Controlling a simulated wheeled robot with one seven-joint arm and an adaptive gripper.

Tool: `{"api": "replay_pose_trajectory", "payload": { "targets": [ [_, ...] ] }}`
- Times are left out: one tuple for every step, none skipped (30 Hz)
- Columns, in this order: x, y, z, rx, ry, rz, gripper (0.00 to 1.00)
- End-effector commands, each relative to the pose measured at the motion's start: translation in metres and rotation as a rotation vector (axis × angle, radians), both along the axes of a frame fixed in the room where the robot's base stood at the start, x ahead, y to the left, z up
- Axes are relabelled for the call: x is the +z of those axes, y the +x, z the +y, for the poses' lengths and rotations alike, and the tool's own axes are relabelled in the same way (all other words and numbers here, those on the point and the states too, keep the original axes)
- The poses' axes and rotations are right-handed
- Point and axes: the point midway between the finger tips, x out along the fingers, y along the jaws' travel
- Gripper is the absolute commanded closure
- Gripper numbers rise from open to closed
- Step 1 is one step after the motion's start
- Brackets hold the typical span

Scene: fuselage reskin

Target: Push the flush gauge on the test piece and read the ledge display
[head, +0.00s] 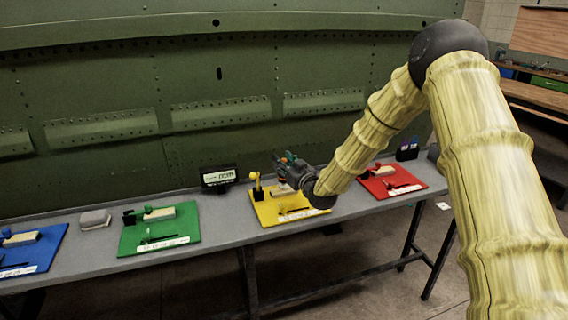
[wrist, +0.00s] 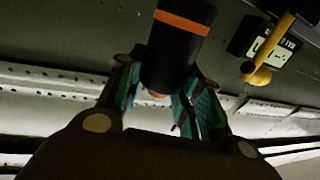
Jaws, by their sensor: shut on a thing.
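My gripper (head: 288,162) is over the yellow mat (head: 262,212) on the ledge. In the wrist view its teal-padded fingers (wrist: 165,100) are shut around a dark cylinder with an orange band (wrist: 181,24), which looks like the flush gauge. A pale block (head: 283,187), probably the test piece, lies on the yellow mat just below the gripper, partly hidden. I cannot tell whether the gauge touches it. The ledge display (head: 218,177) stands left of the yellow mat; it also shows in the wrist view (wrist: 272,42). Its digits are too small to read.
A yellow upright tool (head: 257,184) in a black holder stands at the yellow mat's left side. Green (head: 130,238), blue (head: 45,258) and red (head: 402,181) mats with tools lie along the ledge. A grey block (head: 95,219) sits between blue and green. The green fuselage wall rises behind.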

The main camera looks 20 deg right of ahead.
Motion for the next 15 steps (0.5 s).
{"api": "replay_pose_trajectory", "payload": {
  "targets": [
    [0.0004, 0.0002, 0.0000, 0.000, 0.000, -0.001, 0.89],
    [0.0002, 0.0002, 0.0000, 0.000, 0.000, -0.001, 0.89],
    [-0.0001, 0.0002, 0.0000, 0.000, 0.000, -0.001, 0.89],
    [-0.0004, 0.0002, 0.0000, 0.000, 0.000, -0.001, 0.89],
    [-0.0008, 0.0002, 0.0000, 0.000, 0.000, -0.001, 0.89],
    [-0.0011, 0.0002, 0.0000, 0.000, 0.000, -0.001, 0.89],
    [-0.0014, 0.0002, 0.0000, 0.000, 0.000, -0.001, 0.89],
    [-0.0017, 0.0002, 0.0000, 0.000, 0.000, -0.001, 0.89],
    [-0.0021, 0.0002, 0.0000, 0.000, 0.000, -0.001, 0.89],
    [-0.0023, 0.0002, 0.0000, 0.000, 0.000, -0.001, 0.89],
    [-0.0026, 0.0002, 0.0000, 0.000, 0.000, -0.001, 0.89],
    [-0.0030, 0.0002, 0.0000, 0.000, 0.000, -0.001, 0.89],
    [-0.0032, 0.0003, 0.0001, 0.000, 0.000, -0.001, 0.89],
    [-0.0035, 0.0003, 0.0002, 0.000, 0.000, -0.001, 0.89],
    [-0.0039, 0.0002, 0.0000, 0.000, 0.000, -0.001, 0.89]
  ]
}}
